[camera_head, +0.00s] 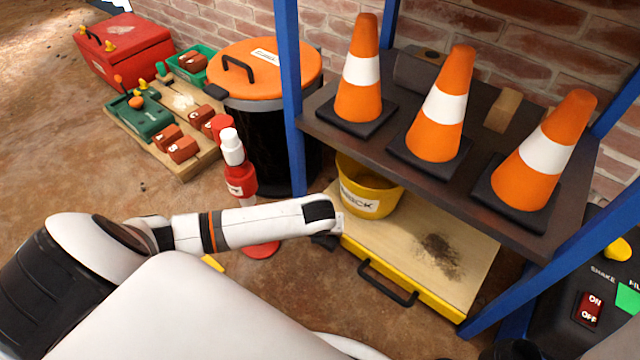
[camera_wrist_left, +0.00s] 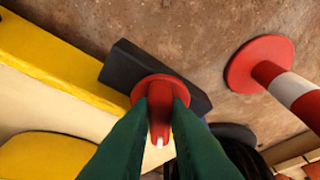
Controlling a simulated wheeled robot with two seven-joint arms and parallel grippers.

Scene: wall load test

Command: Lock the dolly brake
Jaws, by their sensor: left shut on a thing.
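The dolly is a light board with a yellow edge (camera_head: 430,285) and a black handle, low under the shelf. A yellow bucket (camera_head: 368,192) stands on it. The dolly's yellow edge also shows in the left wrist view (camera_wrist_left: 45,50). There, a red brake lever with a round red disc (camera_wrist_left: 152,82) sits on a black block (camera_wrist_left: 125,65) beside that edge. My left gripper (camera_wrist_left: 161,108) has its green fingers shut on the red lever. In the head view my left gripper (camera_head: 337,222) is at the dolly's left corner, and the lever is hidden. My right gripper is not seen.
A blue-framed shelf (camera_head: 500,190) with several orange cones stands over the dolly. A red-and-white post (camera_head: 235,165) stands close behind my left arm. A black bin with an orange lid (camera_head: 262,70) is behind it. The dirt floor left of the dolly is mostly clear.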

